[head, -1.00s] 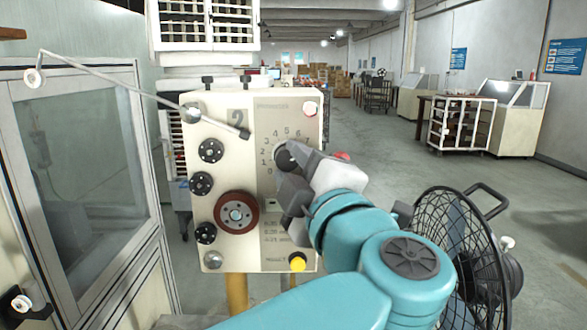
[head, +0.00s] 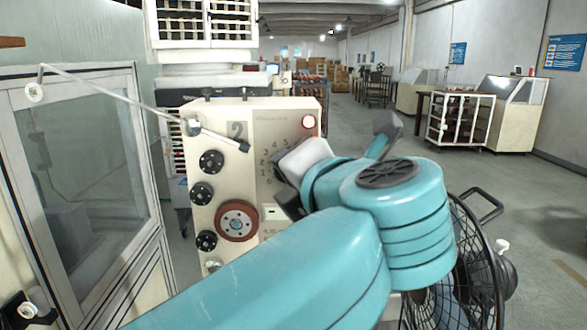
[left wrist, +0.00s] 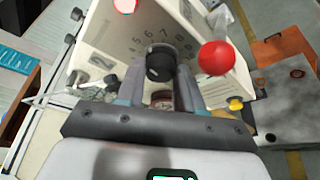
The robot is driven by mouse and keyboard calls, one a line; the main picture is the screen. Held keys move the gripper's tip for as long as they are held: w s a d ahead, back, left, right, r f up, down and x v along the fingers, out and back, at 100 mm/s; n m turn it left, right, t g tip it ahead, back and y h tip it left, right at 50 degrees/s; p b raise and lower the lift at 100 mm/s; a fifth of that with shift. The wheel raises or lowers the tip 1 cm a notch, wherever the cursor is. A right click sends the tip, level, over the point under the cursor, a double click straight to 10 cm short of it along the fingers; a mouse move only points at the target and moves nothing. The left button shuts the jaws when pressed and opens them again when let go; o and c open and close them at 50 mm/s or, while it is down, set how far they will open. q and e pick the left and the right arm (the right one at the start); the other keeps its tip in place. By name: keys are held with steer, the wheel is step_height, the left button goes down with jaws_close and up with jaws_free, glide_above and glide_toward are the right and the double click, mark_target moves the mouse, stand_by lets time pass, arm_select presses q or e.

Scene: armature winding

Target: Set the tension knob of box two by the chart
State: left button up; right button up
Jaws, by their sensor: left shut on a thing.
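Box two (head: 222,112), a cream panel box marked 2, stands in front of me in the head view. Its black tension knob (left wrist: 160,62) sits below an arc of printed numbers (left wrist: 155,40) in the left wrist view. My left gripper (left wrist: 161,72) is shut on the knob, one finger on each side. I cannot read the knob's pointer. In the head view my arm hides the knob and most of the gripper (head: 285,185). Small printed lines (head: 274,233), perhaps the chart, show partly low on the panel, too small to read. My right gripper is out of view.
A red ball handle (left wrist: 215,57) stands close right of the knob. A yellow button (left wrist: 235,104) is lower right. A fan (head: 470,250) stands at right.

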arm_select(q)
steer(key=shift+a+r+n+g+h, duration=0.1)
steer(key=shift+n+g+h, duration=0.1)
steer(key=shift+n+h, duration=0.55)
steer(key=shift+a+r+n+g+h, duration=0.15)
steer(key=shift+n+g+h, duration=0.1)
steer(key=shift+n, duration=0.85)
steer(key=shift+a+r+n+g+h, duration=0.15)
steer(key=shift+n+h, duration=0.35)
steer(key=shift+n, duration=0.45)
steer(key=shift+d, duration=0.1)
steer(key=o, duration=0.9)
steer(key=shift+o, duration=0.7)
steer(key=shift+w+f, duration=0.1)
steer(key=shift+w, duration=0.05)
steer(key=shift+p, duration=0.3)
